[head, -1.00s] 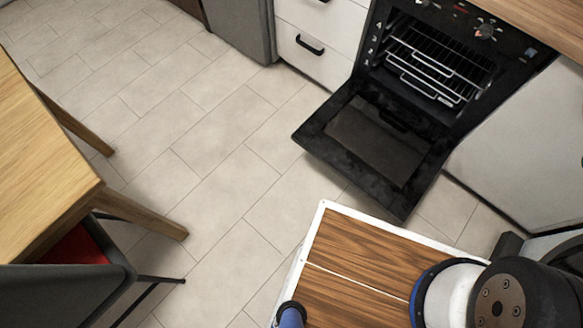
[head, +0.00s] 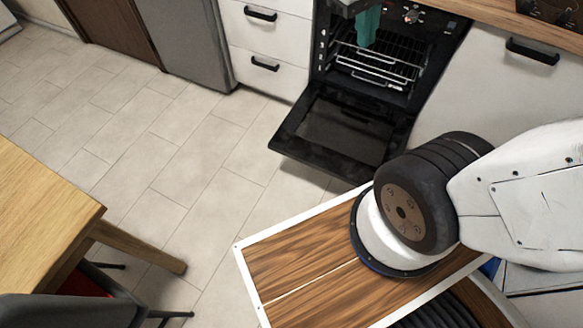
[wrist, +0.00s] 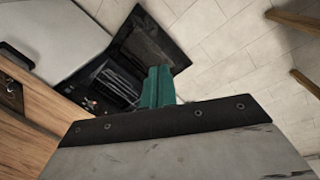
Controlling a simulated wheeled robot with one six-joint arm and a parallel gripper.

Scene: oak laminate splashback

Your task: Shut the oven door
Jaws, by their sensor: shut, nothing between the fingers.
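The black oven (head: 372,60) is set in the counter front with its racks showing inside. Its door (head: 338,134) is open, folded down and sticking out over the floor. The open door (wrist: 154,42) also shows in the wrist view, beyond my gripper. My gripper (head: 368,27) has teal fingers, at the top of the head view in front of the oven's upper part, apart from the door. In the wrist view the fingers (wrist: 158,86) are together, with nothing between them.
White drawers (head: 264,45) with black handles stand left of the oven, and a white cabinet (head: 480,85) stands right of it. A wooden table (head: 45,215) and a dark chair (head: 70,305) are at the left. Tiled floor (head: 160,150) between is clear.

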